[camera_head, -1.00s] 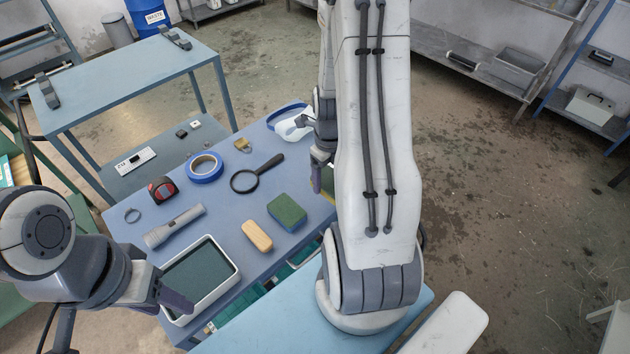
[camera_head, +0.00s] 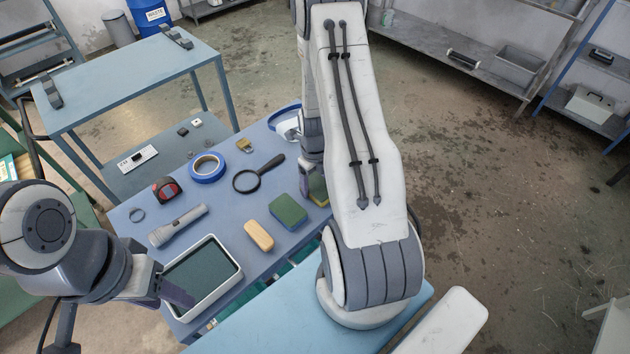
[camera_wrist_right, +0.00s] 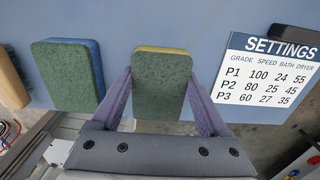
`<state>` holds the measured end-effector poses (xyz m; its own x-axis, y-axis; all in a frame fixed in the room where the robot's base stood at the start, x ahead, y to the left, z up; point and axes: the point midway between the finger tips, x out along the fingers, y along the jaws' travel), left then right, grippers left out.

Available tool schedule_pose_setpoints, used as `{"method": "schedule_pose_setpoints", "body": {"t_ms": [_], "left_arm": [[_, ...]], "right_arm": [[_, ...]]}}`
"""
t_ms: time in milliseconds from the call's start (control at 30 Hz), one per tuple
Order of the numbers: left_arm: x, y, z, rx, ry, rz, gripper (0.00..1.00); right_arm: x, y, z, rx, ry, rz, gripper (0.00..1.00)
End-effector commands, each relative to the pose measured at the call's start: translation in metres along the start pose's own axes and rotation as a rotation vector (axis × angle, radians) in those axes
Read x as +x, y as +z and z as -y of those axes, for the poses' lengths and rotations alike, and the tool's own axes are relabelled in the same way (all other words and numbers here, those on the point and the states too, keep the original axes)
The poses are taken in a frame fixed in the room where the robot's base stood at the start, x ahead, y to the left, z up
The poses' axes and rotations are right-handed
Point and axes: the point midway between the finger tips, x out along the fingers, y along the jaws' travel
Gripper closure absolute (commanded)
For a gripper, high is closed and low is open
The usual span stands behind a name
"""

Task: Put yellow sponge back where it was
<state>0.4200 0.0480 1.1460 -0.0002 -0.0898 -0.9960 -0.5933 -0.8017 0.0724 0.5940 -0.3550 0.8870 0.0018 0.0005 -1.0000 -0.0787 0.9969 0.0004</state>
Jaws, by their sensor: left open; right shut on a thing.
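The yellow sponge (camera_head: 318,191) has a green scouring face and is partly hidden behind my right arm in the head view. In the right wrist view the sponge (camera_wrist_right: 160,84) stands between the fingers, green face towards the camera, with a thin yellow strip along its top. My right gripper (camera_wrist_right: 160,92) is shut on it, near the table's front edge, right of a blue sponge with a green face (camera_head: 288,211). Whether the yellow sponge touches the table is unclear. My left gripper (camera_head: 176,292) is open over the left side of a dark-filled white tray (camera_head: 238,282).
A settings sign (camera_wrist_right: 268,75) lies right of the held sponge. Bare tabletop separates the two sponges.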

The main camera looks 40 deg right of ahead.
Motion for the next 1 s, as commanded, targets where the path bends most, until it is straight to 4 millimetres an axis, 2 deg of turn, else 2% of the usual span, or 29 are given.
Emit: {"method": "schedule_pose_setpoints", "body": {"t_ms": [100, 133, 167, 400, 567, 667, 1000], "left_arm": [[0.004, 0.000, 0.000, 0.000, 0.000, 0.000, 0.50], [0.002, 0.000, 0.000, 0.000, 0.000, 0.000, 0.50], [0.002, 0.000, 0.000, 0.000, 0.000, 0.000, 0.50], [0.001, 0.000, 0.000, 0.000, 0.000, 0.000, 0.50], [0.002, 0.000, 0.000, 0.000, 0.000, 0.000, 0.50], [0.006, 0.000, 0.000, 0.000, 0.000, 0.000, 0.50], [0.018, 0.001, 0.001, 0.001, 0.000, 0.000, 0.50]], "right_arm": [[0.005, 0.000, 0.000, 0.000, 0.000, -0.001, 1.00], [0.003, 0.000, 0.000, 0.000, 0.000, 0.000, 0.10], [0.003, 0.000, 0.000, 0.000, 0.000, 0.000, 0.00], [0.002, 0.000, 0.000, -0.001, 0.000, 0.000, 0.00], [-0.008, 0.001, 0.000, -0.001, -0.002, 0.003, 0.00], [-0.024, 0.001, 0.001, -0.001, -0.003, 0.005, 0.00], [-0.092, 0.001, 0.001, -0.001, -0.004, 0.005, 0.00]]}}
